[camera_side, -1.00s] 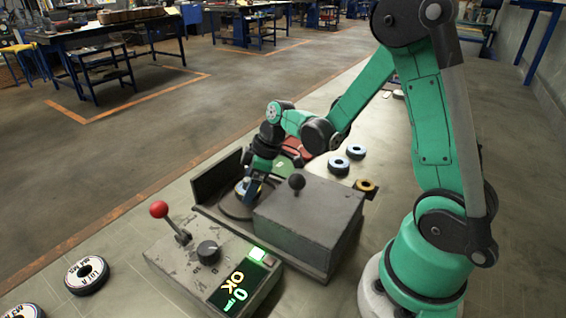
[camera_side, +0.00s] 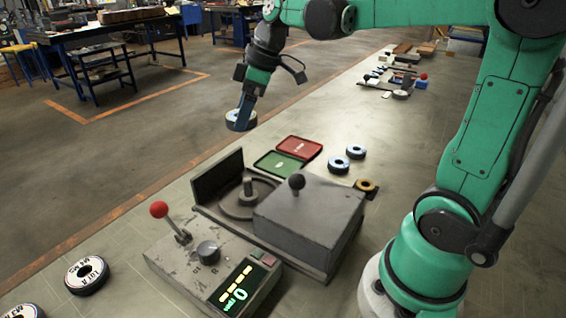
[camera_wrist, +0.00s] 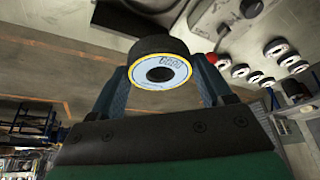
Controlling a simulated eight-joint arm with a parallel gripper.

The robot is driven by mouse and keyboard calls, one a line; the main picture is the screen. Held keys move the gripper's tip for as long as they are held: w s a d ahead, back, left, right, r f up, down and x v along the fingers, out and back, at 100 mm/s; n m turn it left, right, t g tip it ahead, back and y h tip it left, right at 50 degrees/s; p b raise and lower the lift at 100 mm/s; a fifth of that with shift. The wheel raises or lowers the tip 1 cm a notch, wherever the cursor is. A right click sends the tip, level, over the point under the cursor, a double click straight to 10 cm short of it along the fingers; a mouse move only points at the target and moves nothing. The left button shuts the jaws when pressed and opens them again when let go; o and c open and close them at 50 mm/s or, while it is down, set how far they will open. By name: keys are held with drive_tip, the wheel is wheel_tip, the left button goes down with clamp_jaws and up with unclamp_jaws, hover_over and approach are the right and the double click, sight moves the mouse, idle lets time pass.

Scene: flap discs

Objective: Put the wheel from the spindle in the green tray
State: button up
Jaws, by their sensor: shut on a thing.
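My gripper (camera_side: 243,113) is shut on a wheel (camera_side: 235,124), a dark disc with a pale blue label, and holds it in the air above and left of the green tray. In the wrist view the wheel (camera_wrist: 160,74) sits between the two blue fingers, its pale blue face with a yellow rim and a dark centre hole in view. The spindle (camera_side: 248,188) stands bare in its round recess in the grey machine. The green tray (camera_side: 279,163) lies flat behind the machine and looks empty apart from a small marking.
A red tray (camera_side: 299,147) lies just beyond the green one. Two blue-labelled discs (camera_side: 347,158) and a tan ring (camera_side: 366,186) lie to the right. A control box (camera_side: 213,262) with a red-knobbed lever stands in front, near white-labelled discs (camera_side: 87,274).

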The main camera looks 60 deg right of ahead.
wheel_tip(320, 180, up, 3)
drive_tip(key=shift+d+r, duration=0.1)
drive_tip(key=m+t+h, duration=0.1)
drive_tip(key=m+h, duration=0.1)
drive_tip(key=m, duration=0.3)
hover_over(277, 165)
drive_tip(key=s, duration=0.1)
drive_tip(key=f, duration=1.5)
drive_tip(key=shift+d+f, duration=0.2)
drive_tip(key=shift+f, duration=2.3)
drive_tip(key=shift+f, duration=0.3)
drive_tip(key=shift+f, duration=0.3)
